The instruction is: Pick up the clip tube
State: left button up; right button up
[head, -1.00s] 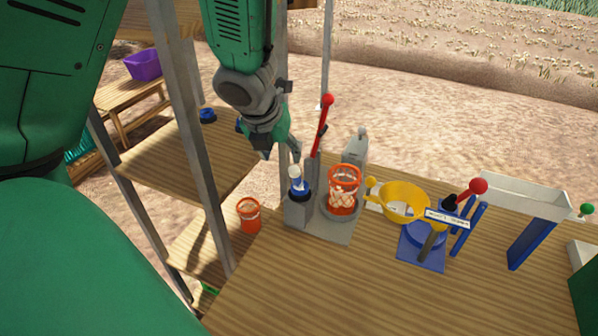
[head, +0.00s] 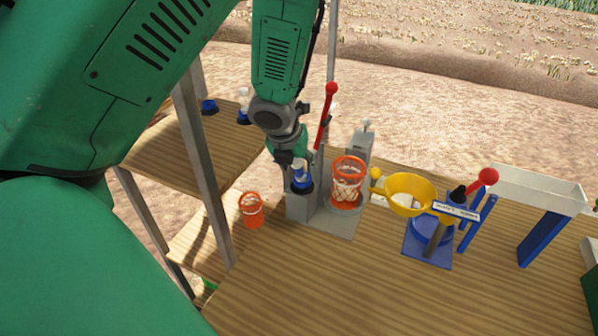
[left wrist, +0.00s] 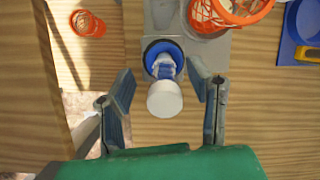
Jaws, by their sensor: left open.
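The clip tube (left wrist: 164,90), with a white cap and a blue and clear body, stands in a dark ring on a grey stand; it also shows in the head view (head: 302,180). My left gripper (left wrist: 163,90) is open, with one finger on each side of the tube in the left wrist view. In the head view my left gripper (head: 298,164) is just above and behind the tube. I cannot tell whether the fingers touch it. My right gripper is not in view.
An orange mesh basket (head: 347,182) and a red-knobbed lever (head: 326,115) are close to the tube. A yellow funnel (head: 410,194) on a blue stand is to the right. An orange bucket (head: 252,210) is on the left. The table front is clear.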

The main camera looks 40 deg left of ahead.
pick_arm(q)
jog(key=shift+d+r, duration=0.15)
jog(key=shift+d, duration=0.2)
grip_shut()
jog(key=shift+a, duration=0.1)
